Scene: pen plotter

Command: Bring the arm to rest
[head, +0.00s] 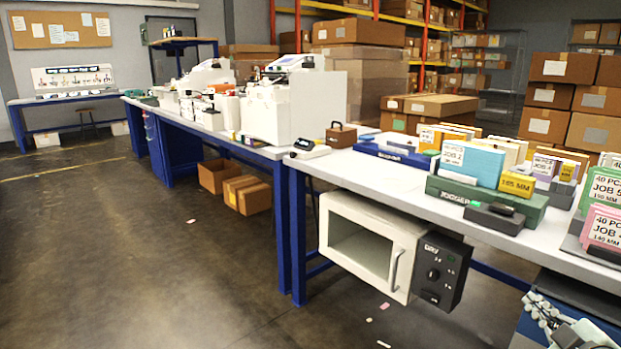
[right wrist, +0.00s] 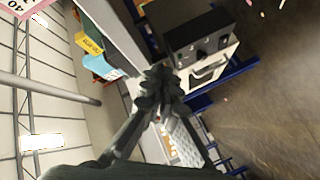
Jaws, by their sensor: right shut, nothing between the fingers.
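My right gripper (head: 540,308) shows at the bottom right corner of the head view, low in front of the white bench and apart from it. Most of my right arm is cut off by the frame edge. In the right wrist view the dark fingers of the right gripper (right wrist: 160,88) meet at their tips. They are shut with nothing between them. My left gripper is not in view.
The white bench (head: 400,178) carries a green jogger block (head: 470,200), a blue pad stack (head: 475,162) and pink job pads (head: 603,228). A microwave-like oven (head: 375,245) sits under it. Floor (head: 190,270) at left is open, with a few paper scraps near the bench.

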